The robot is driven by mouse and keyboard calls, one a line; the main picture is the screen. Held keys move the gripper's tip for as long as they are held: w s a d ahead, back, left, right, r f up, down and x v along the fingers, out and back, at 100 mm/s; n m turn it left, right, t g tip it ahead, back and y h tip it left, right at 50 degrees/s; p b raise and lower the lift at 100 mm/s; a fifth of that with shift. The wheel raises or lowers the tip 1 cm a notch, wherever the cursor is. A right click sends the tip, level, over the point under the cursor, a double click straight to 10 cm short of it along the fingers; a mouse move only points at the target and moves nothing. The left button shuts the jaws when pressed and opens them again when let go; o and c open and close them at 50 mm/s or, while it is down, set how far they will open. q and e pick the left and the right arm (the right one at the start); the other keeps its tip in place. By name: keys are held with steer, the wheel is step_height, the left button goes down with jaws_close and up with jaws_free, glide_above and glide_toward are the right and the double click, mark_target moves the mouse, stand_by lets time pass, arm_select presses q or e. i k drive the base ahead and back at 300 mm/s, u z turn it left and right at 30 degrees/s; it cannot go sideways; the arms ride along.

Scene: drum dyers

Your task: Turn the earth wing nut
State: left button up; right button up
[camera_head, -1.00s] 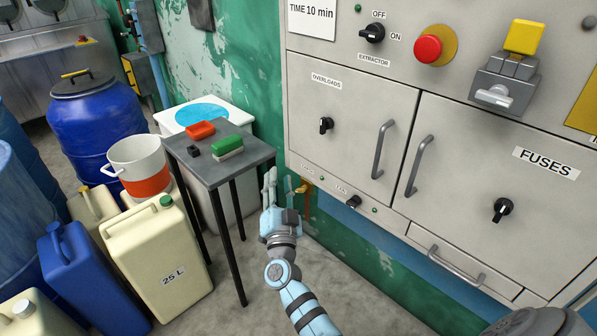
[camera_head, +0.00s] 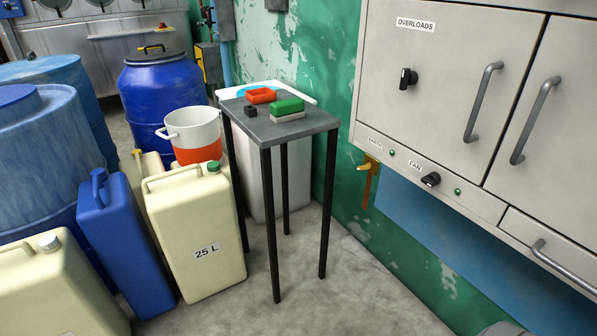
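The earth wing nut appears as a small brass-coloured fitting (camera_head: 371,161) at the lower left corner of the grey cabinet, just under the EARTH label (camera_head: 376,141). An orange-brown strap (camera_head: 367,188) hangs down from it against the green wall. The fitting is small here, so I cannot tell the angle of its wings. Neither of my grippers is in view, and nothing is touching the fitting.
The grey cabinet (camera_head: 445,45) has handles and a FAN knob (camera_head: 431,179) right of the fitting. A small dark table (camera_head: 320,122) with red, green and black items stands left. Jerrycans (camera_head: 197,230) and blue drums crowd the left. Floor below the fitting is clear.

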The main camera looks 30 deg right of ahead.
mark_target(368, 165)
steer(key=u, duration=0.5)
steer(key=i, duration=1.25)
steer(key=z, duration=3.5)
